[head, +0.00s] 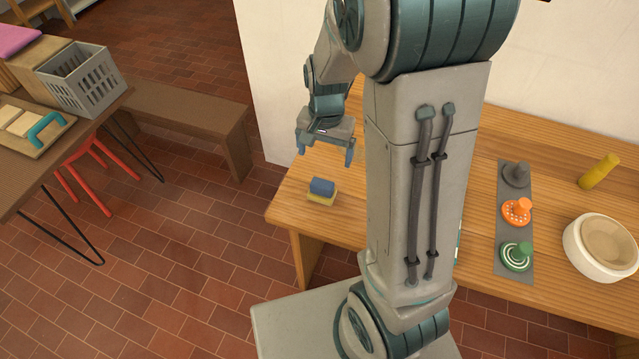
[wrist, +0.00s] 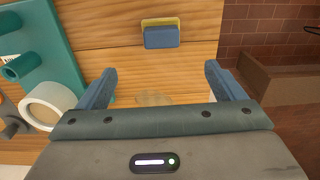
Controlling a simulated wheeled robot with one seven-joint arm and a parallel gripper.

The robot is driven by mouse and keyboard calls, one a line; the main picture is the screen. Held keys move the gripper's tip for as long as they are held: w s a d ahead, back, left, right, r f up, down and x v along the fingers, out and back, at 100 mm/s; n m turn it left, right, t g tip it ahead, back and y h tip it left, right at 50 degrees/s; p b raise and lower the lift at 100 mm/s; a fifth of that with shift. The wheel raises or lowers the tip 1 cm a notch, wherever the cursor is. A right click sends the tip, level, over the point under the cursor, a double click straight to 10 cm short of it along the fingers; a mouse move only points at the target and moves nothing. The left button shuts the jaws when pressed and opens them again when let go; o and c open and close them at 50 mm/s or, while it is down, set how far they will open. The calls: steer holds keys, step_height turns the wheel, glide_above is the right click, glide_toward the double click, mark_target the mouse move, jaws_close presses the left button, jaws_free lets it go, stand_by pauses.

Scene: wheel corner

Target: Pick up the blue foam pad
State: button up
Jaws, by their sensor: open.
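The blue foam pad (head: 322,187) lies on a yellow block (head: 321,199) near the left end of the wooden table. In the wrist view the blue pad (wrist: 161,38) shows beyond my fingertips, with a yellow strip (wrist: 160,21) along its far edge. My gripper (head: 325,150) is open and empty, above the table and a little behind the pad in the head view. In the wrist view its two fingers (wrist: 160,78) stand wide apart, with the pad between their lines but farther off. Nothing touches the pad except the yellow block.
Right of my arm are a grey strip (head: 511,232) with several knobbed pieces, a yellow cylinder (head: 599,171) and a white bowl (head: 598,249). A teal piece (wrist: 45,50) and a white ring (wrist: 48,104) show in the wrist view. A bench (head: 180,118) stands left across the floor.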

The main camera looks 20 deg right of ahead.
mark_target(322, 183)
steer(key=f, duration=0.9)
steer(key=shift+w, duration=0.2)
steer(key=shift+s+a+f+p, duration=0.1)
steer(key=shift+a+f+p, duration=0.1)
steer(key=shift+f, duration=1.25)
steer(key=shift+s+a+f+p, duration=0.1)
steer(key=shift+f+p, duration=0.1)
steer(key=shift+f, duration=1.2)
steer(key=c, duration=1.1)
